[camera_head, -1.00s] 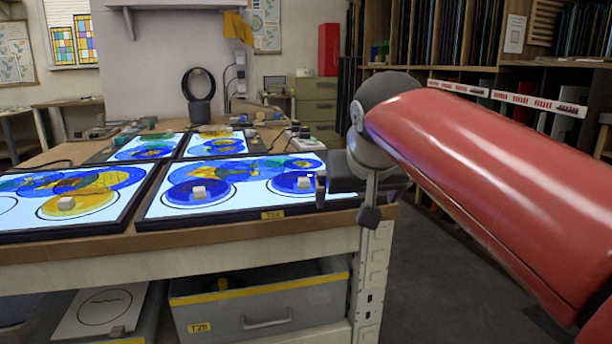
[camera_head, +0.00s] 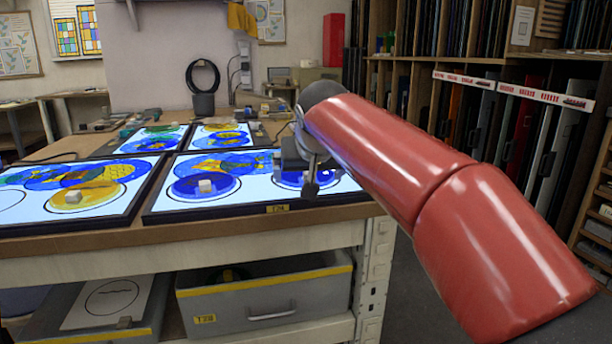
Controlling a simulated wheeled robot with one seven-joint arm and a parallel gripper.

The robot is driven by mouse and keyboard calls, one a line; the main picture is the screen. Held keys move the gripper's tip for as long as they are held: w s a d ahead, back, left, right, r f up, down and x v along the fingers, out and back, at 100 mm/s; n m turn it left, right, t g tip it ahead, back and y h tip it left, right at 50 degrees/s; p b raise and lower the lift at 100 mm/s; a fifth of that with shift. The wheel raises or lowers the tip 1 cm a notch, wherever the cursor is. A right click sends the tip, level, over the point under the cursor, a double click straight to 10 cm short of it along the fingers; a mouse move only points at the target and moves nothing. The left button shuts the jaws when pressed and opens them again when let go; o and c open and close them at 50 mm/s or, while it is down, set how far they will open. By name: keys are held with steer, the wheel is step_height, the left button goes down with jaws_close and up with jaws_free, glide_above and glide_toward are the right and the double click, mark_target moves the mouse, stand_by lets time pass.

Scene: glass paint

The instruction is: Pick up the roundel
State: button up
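Several painted roundels with pale block knobs lie on lit panels on the bench. A blue roundel (camera_head: 184,190) with its knob (camera_head: 205,186) lies on the front right light panel (camera_head: 250,199). A second blue roundel (camera_head: 338,178) lies to its right, partly hidden by my gripper. An amber roundel (camera_head: 100,192) with its knob (camera_head: 73,196) lies on the front left panel (camera_head: 30,215). My gripper (camera_head: 294,168) hangs over the right part of the front right panel, in front of the second blue roundel. Its fingers are too small and dark to tell open from shut.
Two smaller lit panels (camera_head: 150,139) with painted pieces lie farther back. A black ring stand (camera_head: 203,85) and tools stand behind them. A grey drawer (camera_head: 265,297) sits under the bench. Shelves with upright sheets (camera_head: 530,120) line the right side.

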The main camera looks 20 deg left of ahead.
jaws_close()
stand_by(0.7)
